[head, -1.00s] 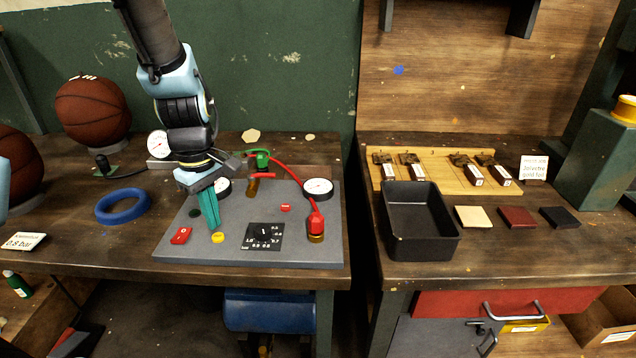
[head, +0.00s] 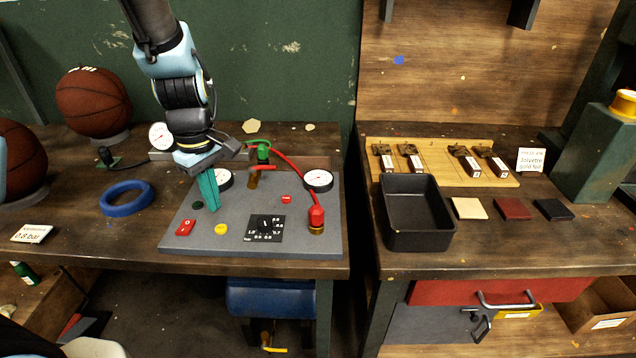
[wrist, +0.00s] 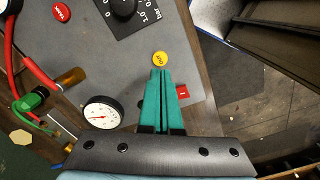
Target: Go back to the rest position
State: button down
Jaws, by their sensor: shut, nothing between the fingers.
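My gripper (head: 209,189) has teal fingers pressed together and empty. In the head view it hangs over the grey control panel (head: 270,190), behind the yellow button (head: 221,229) and right of the red rocker switch (head: 185,227). In the wrist view the closed fingertips (wrist: 161,73) point towards the yellow button (wrist: 159,58), with a visible gap in the head view. The red switch (wrist: 182,91) shows partly beside the fingers. The black dial (head: 265,224) stands right of the yellow button.
The panel carries gauges (head: 318,180), a red hose (head: 290,175) and a green valve (head: 263,151). A blue ring (head: 125,199) and basketballs (head: 93,102) are on the left. A black tray (head: 417,240) stands on the right bench, across a gap.

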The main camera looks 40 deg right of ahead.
dwell(0.7)
jog(key=a+r+m, duration=0.2)
jog(key=a+r, duration=0.1)
jog(key=a, duration=0.9)
jog(key=w+a+r+m+t, duration=0.1)
jog(key=a+r, duration=0.3)
jog(key=a, duration=0.9)
jog(key=shift+a+m+t, duration=0.2)
jog(key=shift+m+t, duration=0.1)
jog(key=shift+m, duration=0.5)
